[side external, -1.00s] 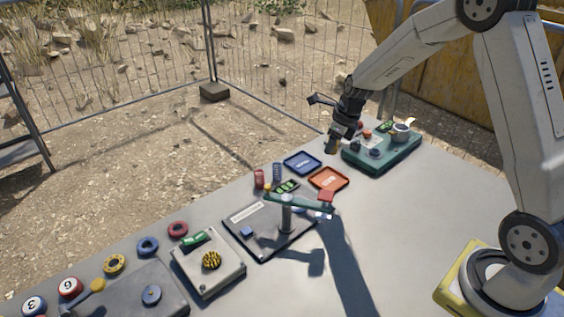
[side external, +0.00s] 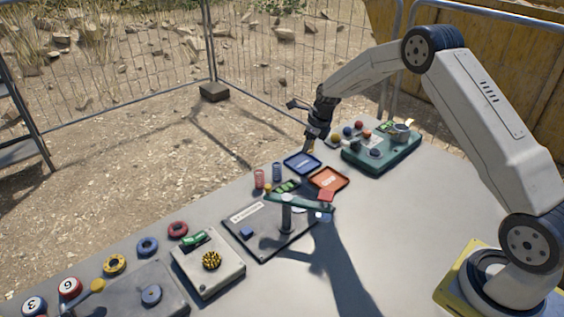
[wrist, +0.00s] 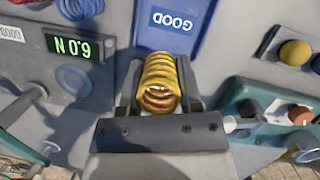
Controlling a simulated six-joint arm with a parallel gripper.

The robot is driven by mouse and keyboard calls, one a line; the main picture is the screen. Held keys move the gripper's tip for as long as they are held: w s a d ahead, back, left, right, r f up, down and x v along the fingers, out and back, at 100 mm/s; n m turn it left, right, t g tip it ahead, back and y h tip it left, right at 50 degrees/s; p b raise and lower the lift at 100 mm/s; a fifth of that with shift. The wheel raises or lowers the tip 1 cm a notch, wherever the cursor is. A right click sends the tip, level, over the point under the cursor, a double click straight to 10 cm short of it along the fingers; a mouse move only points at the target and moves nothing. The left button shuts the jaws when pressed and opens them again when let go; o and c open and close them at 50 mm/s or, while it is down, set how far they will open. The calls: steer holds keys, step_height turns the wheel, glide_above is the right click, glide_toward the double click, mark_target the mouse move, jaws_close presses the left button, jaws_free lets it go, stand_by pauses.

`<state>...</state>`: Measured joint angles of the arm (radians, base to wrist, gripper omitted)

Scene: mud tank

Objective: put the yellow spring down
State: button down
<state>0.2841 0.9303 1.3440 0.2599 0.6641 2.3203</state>
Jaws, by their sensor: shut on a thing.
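The yellow spring (wrist: 160,82) is held between the two fingers of my gripper (wrist: 158,92), which is shut on it in the wrist view. In the side external view my gripper (side external: 310,146) points down near the far edge of the blue tray (side external: 302,165), and the spring is too small to make out well there. The tray, marked GOOD, also shows in the wrist view (wrist: 198,42), just beyond the spring. I cannot tell the exact height of the spring above the table.
An orange tray (side external: 328,180) lies beside the blue one. A blue spring (side external: 277,171) and a red spring (side external: 259,180) stand left of the trays, near the lever tester (side external: 286,212). A green station (side external: 382,152) and several coloured balls are to the right.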

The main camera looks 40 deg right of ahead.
mark_target(300, 163)
steer(key=shift+w+d+f, duration=0.15)
steer(key=shift+w+f, duration=0.55)
steer(key=shift+f, duration=0.1)
steer(key=shift+w+d+f, duration=0.15)
steer(key=shift+w+f, duration=0.5)
steer(key=shift+f, duration=0.15)
steer(key=shift+w+f, duration=0.2)
steer(key=shift+f, duration=1.65)
steer(key=shift+f, duration=0.15)
steer(key=shift+c, duration=1.4)
jaws_free()
steer(key=v, duration=1.2)
